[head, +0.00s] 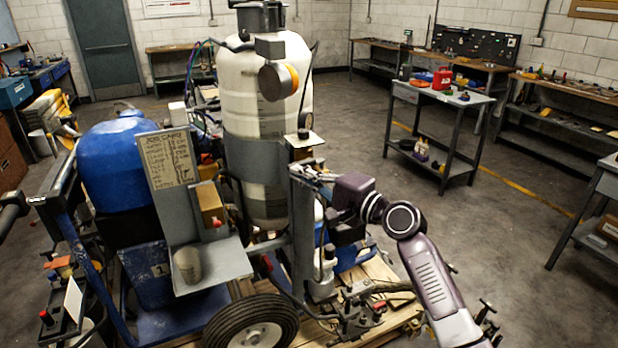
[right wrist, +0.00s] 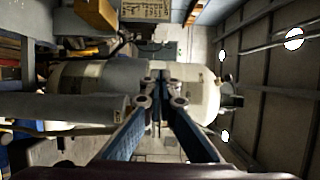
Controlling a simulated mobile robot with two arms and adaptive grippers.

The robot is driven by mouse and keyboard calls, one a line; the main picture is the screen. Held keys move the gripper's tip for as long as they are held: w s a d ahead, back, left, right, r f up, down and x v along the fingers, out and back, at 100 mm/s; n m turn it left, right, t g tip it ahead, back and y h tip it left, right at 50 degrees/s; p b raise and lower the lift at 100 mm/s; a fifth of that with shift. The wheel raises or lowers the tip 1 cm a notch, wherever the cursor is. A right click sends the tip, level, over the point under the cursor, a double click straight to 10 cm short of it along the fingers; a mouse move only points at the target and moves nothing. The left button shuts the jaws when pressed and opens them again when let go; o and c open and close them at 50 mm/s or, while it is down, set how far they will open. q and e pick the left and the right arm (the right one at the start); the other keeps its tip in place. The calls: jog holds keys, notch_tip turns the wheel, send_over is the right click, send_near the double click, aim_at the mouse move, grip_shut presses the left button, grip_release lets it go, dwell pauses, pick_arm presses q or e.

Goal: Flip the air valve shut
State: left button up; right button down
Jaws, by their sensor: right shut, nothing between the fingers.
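The line striper carries a tall white tank (head: 265,110) and a blue tank (head: 120,165). My right gripper (head: 312,173) reaches in from the right, in front of the white tank's lower part, beside a grey upright post (head: 302,225). In the right wrist view its fingers (right wrist: 161,98) meet at the tips, shut and empty, with the white tank (right wrist: 205,100) behind them. I cannot pick out the air valve for certain; the fingers and post hide part of the area.
A metal panel with a paper label (head: 168,160) and a small shelf (head: 215,262) stand left of my gripper. A black tyre (head: 252,322) and hoses are below. A grey cart (head: 440,98) with a red can stands behind right.

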pick_arm(q)
jog(key=shift+f, duration=0.25)
pick_arm(e)
jog(key=shift+w+a+r, duration=0.1)
jog(key=shift+w+a, duration=0.25)
jog(key=shift+a, duration=0.2)
pick_arm(q)
jog(key=shift+s, duration=0.15)
pick_arm(e)
jog(key=shift+s, duration=0.1)
